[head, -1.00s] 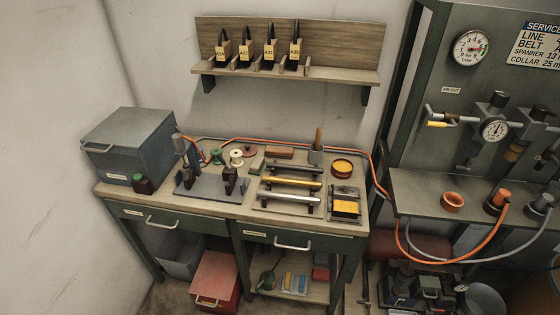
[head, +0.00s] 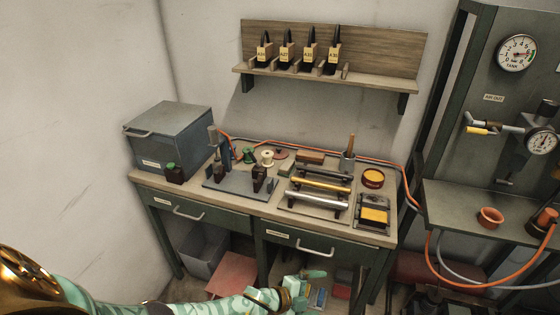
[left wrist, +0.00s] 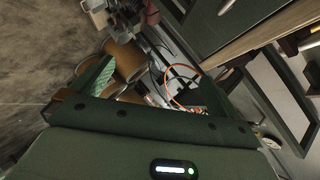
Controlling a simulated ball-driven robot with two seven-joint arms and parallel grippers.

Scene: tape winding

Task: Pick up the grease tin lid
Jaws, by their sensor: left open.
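A small round tin (head: 373,178) with a dark red rim and a yellow-orange top stands at the right back of the workbench. I cannot tell whether the yellow-orange top is its lid or grease showing inside; no separate lid is clear. My left gripper (head: 303,287) is at the bottom of the head view, in front of and below the bench drawers, well away from the tin. In the left wrist view the left gripper (left wrist: 155,85) has its fingers spread with nothing held between them. The tin is not clear in the left wrist view. My right gripper is not in view.
An orange hose (head: 409,187) runs along the bench's back and right side.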

